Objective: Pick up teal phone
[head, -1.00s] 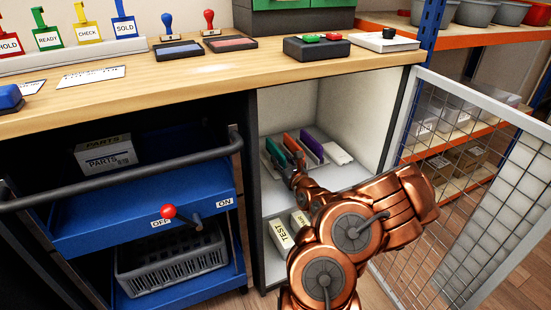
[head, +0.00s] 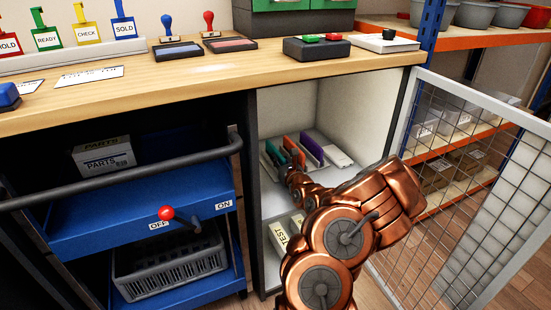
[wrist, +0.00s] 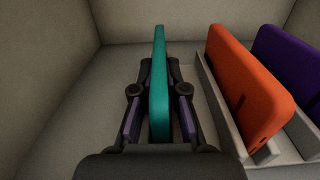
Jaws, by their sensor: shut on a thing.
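The teal phone (wrist: 159,82) stands upright on its edge between the two fingers of my gripper (wrist: 159,108) in the wrist view. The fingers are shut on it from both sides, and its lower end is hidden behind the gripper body. In the head view my gripper (head: 289,172) is inside the open cabinet, at the left end of the row of phones, and largely covers the teal phone. I cannot tell whether the phone is clear of the surface below.
An orange phone (wrist: 246,88) stands in a grey rack (wrist: 213,96) close on the right, with a purple phone (wrist: 287,62) beyond it. Cabinet walls (wrist: 45,75) are close at left and back. The mesh door (head: 470,190) is open at right.

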